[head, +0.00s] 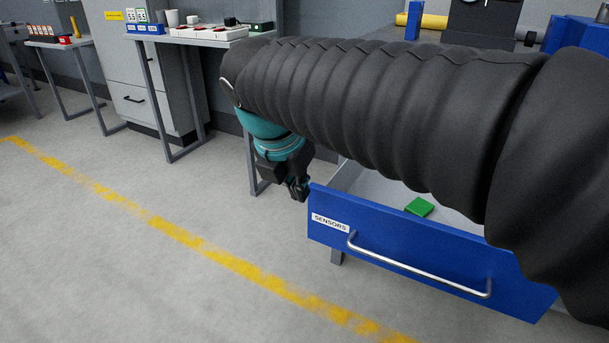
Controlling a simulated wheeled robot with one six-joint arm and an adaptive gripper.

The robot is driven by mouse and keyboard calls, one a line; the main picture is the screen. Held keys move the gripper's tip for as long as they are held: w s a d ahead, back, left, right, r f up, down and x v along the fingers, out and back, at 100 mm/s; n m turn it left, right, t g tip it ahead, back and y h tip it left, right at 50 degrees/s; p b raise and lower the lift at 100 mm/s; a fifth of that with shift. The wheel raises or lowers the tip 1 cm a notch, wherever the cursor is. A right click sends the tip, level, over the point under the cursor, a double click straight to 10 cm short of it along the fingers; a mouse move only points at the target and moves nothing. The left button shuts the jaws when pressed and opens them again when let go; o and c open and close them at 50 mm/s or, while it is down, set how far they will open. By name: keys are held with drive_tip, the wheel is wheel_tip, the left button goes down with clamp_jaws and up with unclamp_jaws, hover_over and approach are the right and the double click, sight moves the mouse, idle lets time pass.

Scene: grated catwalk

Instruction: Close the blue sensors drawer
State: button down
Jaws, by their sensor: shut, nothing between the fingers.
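The blue sensors drawer (420,252) stands pulled out at the right of the head view. Its front carries a white SENSORS label (330,223) and a silver bar handle (420,270). A green block (420,207) lies inside it. My gripper (300,192) is shut and empty, just beyond the upper left corner of the drawer front. I cannot tell whether it touches the drawer. My black-sleeved arm hides much of the drawer's inside and the bench behind it.
A side table (208,36) with small devices and a white cup (172,18) stands at the upper left. A grey cabinet (130,75) is beside it. The floor (130,270) left of and before the drawer is clear, with a worn yellow line (190,239).

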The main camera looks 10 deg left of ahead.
sight(316, 194)
drive_tip(key=w+f, duration=0.1)
drive_tip(key=f, duration=0.1)
drive_tip(key=w+d+f+b, duration=0.1)
drive_tip(key=w+f, duration=0.2)
drive_tip(key=shift+w+d+f, duration=0.35)
drive_tip(key=shift+d+f, duration=0.05)
drive_tip(key=shift+w+d, duration=0.2)
drive_tip(key=shift+w, duration=0.4)
drive_tip(key=shift+r, duration=0.1)
